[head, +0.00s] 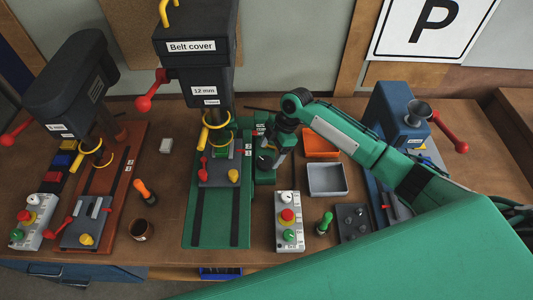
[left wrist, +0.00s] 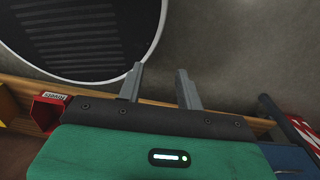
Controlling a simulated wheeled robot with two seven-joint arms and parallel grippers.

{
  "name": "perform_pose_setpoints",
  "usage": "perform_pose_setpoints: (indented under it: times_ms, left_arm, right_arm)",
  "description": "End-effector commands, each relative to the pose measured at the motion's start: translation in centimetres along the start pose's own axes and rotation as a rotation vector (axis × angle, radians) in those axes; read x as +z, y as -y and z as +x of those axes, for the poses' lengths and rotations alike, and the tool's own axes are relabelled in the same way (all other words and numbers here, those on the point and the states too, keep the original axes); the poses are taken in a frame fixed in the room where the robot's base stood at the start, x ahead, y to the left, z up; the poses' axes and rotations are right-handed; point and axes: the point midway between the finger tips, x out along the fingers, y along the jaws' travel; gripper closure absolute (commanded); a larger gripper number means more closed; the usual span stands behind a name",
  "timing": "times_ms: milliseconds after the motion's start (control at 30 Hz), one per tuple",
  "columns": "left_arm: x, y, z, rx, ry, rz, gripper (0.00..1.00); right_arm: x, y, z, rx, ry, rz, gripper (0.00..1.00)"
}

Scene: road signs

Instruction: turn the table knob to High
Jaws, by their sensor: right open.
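A small dark round knob (head: 265,161) sits on a green housing beside the green drill base, in the middle of the head view. A small label (head: 261,129) is just above it, too small to read. My right gripper (head: 268,150) is at this knob, pointing down with its jaws open. The arm hides part of the area, and I cannot tell whether the fingers touch the knob. The knob's pointer and setting cannot be made out. My left gripper (left wrist: 158,84) is open and empty in the left wrist view, and is out of the head view.
The drill press (head: 194,71) labelled "Belt cover" stands to the left of my right gripper. A control box (head: 288,222) is in front, with a grey tray (head: 327,179) and an orange tray (head: 320,144) to the right. A second drill press (head: 74,87) stands far left.

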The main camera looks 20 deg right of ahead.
Motion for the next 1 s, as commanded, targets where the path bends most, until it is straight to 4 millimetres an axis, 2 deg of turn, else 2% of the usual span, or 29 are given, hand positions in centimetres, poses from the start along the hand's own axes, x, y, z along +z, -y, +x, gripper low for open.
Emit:
perform_pose_setpoints:
  times_ms: [100,233,600,633,833,867,1000]
  left_arm:
    - [-2.0,0.3,-1.1,-0.003,-0.025,0.001,0.64]
    - [-3.2,0.5,-1.5,-0.005,-0.041,0.001,0.64]
    - [-1.5,0.2,-1.5,-0.002,-0.019,0.001,0.64]
    - [-1.5,0.2,-1.5,-0.002,-0.019,0.001,0.64]
    - [-1.5,0.2,-1.5,-0.002,-0.018,0.001,0.64]
    - [-1.5,0.2,-1.5,-0.002,-0.018,0.001,0.64]
    - [-1.6,0.2,-1.6,-0.002,-0.019,0.001,0.64]
  right_arm:
    - [-0.2,0.1,1.8,-0.002,0.000,0.001,0.26]
    - [-0.1,0.0,3.2,-0.001,0.000,0.000,0.26]
    - [0.0,0.1,4.0,0.000,0.001,-0.001,0.26]
    - [0.0,0.1,4.0,0.000,0.001,-0.001,0.28]
    - [0.0,0.1,4.0,0.000,0.001,-0.001,0.68]
    - [0.0,0.1,4.0,0.000,0.001,-0.001,0.70]
    - [0.0,0.1,4.0,0.000,0.001,0.002,0.70]
